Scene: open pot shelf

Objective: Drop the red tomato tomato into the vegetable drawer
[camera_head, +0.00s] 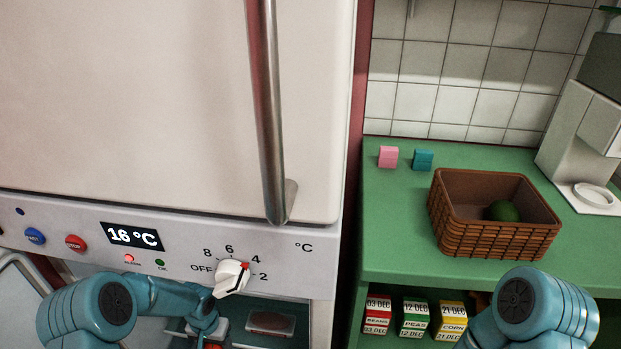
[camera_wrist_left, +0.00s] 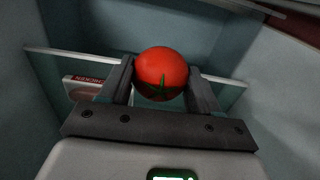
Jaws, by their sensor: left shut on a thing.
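The red tomato (camera_wrist_left: 162,70) with a green stem star is held between the two fingers of my left gripper (camera_wrist_left: 160,88) in the left wrist view. The fingers press on its two sides. In the head view my left arm reaches into the open lower compartment of the fridge, under the control panel, and its gripper is mostly hidden at the bottom edge. A pale panel edge crosses behind the tomato in the wrist view; I cannot tell whether it belongs to the vegetable drawer. My right arm shows at lower right, its gripper out of view.
A labelled package (camera_wrist_left: 84,88) lies left of the gripper; a dark tray (camera_head: 271,323) shows inside the fridge. The control panel with a white knob (camera_head: 232,277) is above my left arm. A brown basket (camera_head: 480,238) holding a green item (camera_head: 503,211) stands on the green counter.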

